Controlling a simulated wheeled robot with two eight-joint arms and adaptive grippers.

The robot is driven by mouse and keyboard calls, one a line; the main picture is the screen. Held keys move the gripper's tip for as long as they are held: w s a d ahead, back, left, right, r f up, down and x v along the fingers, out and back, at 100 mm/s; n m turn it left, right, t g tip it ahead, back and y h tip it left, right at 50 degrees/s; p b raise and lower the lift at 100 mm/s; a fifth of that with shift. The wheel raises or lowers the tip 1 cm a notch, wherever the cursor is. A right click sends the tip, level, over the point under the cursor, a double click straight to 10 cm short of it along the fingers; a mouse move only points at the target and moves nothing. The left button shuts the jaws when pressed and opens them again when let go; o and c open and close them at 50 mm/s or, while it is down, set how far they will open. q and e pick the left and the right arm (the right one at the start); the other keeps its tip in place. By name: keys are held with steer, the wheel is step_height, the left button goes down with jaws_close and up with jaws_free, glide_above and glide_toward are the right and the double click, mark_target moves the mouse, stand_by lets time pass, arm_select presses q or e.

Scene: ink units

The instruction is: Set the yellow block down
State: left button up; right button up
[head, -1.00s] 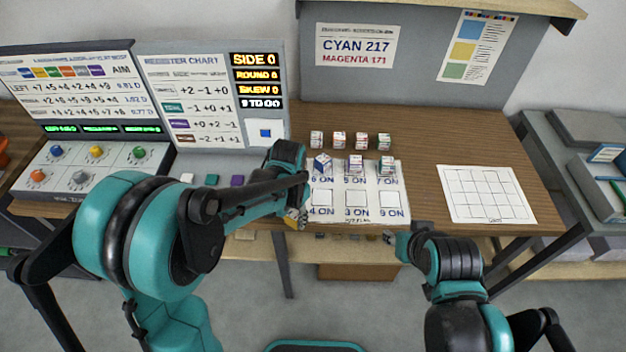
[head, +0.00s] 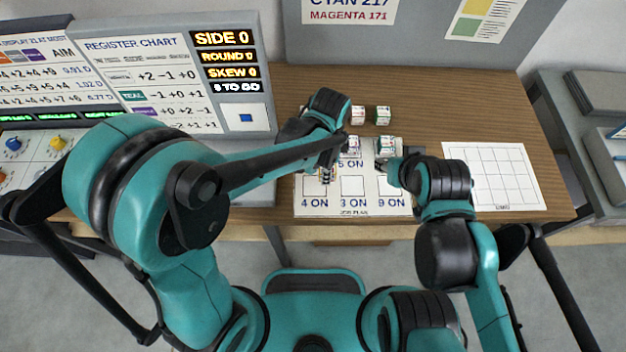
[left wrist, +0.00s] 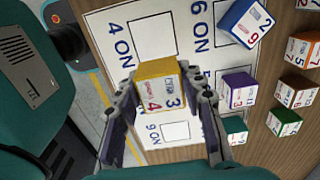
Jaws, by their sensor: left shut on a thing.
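The yellow block (left wrist: 158,90) is between the fingers of my left gripper (left wrist: 162,82) in the left wrist view, with printed figures on its faces. My left gripper is shut on it, above the white plan sheet (left wrist: 184,62) with its labelled squares. In the head view my left gripper (head: 328,170) is over the left part of the sheet (head: 371,190); the block is mostly hidden there. The height of the block above the sheet is hard to tell. My right gripper (head: 384,165) is beside the teal block (head: 387,144); its jaw opening is unclear.
In the left wrist view a blue block (left wrist: 245,22), a purple block (left wrist: 238,90) and a teal block (left wrist: 234,130) stand on the sheet. Orange (left wrist: 302,48), brown (left wrist: 297,90) and green (left wrist: 283,122) blocks stand behind. A gridded sheet (head: 495,175) at right is empty.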

mark_target(313, 186)
arm_select(q)
steer(key=a+f, duration=0.2)
steer(key=a, duration=0.1)
steer(key=shift+s+a, duration=0.1)
steer(key=shift+s, duration=0.05)
steer(key=shift+f+b, duration=1.1)
steer(key=shift+f, duration=0.95)
steer(key=o, duration=1.1)
steer(key=shift+f, duration=0.15)
